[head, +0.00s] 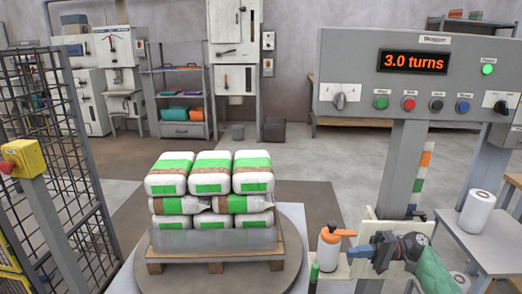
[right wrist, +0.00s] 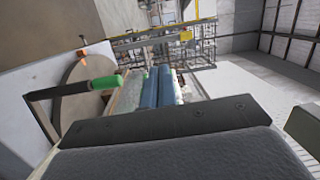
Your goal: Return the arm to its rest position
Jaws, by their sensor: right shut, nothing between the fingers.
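My right gripper (head: 357,252) is at the lower right of the head view, pointing left with its fingers together and nothing between them. My green-sleeved forearm runs from it to the bottom right. It hangs in front of a pale bracket on the grey machine post, beside a white bottle with an orange top (head: 330,246); I cannot tell whether they touch. In the right wrist view, a dark grey gripper part fills the bottom, and a green-gripped black lever (right wrist: 103,85) shows beyond it. My left gripper is out of view.
White and green bags (head: 211,165) are stacked on a wooden pallet (head: 215,256) on the round turntable (head: 292,250). The control panel (head: 345,65) reads 3.0 turns. A side table (head: 485,245) stands right. A mesh fence (head: 85,190) and yellow stop box (head: 22,160) are left.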

